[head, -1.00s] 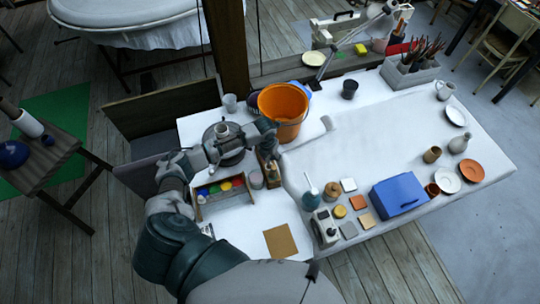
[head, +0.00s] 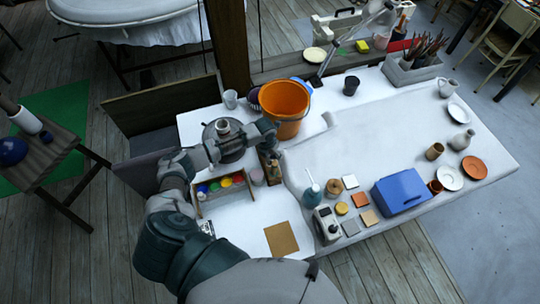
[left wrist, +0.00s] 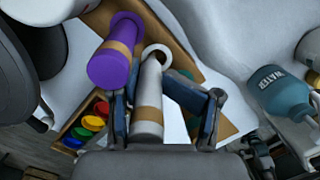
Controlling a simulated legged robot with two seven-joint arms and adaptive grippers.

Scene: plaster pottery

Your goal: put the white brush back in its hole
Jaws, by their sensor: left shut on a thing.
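The white brush (left wrist: 149,95), a pale cylinder with a tan band, is between the fingers of my left gripper (left wrist: 152,100) in the left wrist view. The gripper is shut on it. The brush's far end meets a pale ring-shaped hole (left wrist: 158,50) in a brown wooden holder (left wrist: 188,52); I cannot tell whether it is inside. A purple brush (left wrist: 116,55) with a tan band stands beside it. In the head view my left gripper (head: 271,150) is over the small holder (head: 270,171), and the white brush is hard to make out. My right gripper is not in view.
A tray of coloured paints (head: 222,189) lies left of the holder, and an orange bucket (head: 283,104) stands behind it. A blue water bottle (left wrist: 282,93) is to the right. A turntable (head: 229,146) is close by the arm. The white table (head: 385,125) is clear mid-right.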

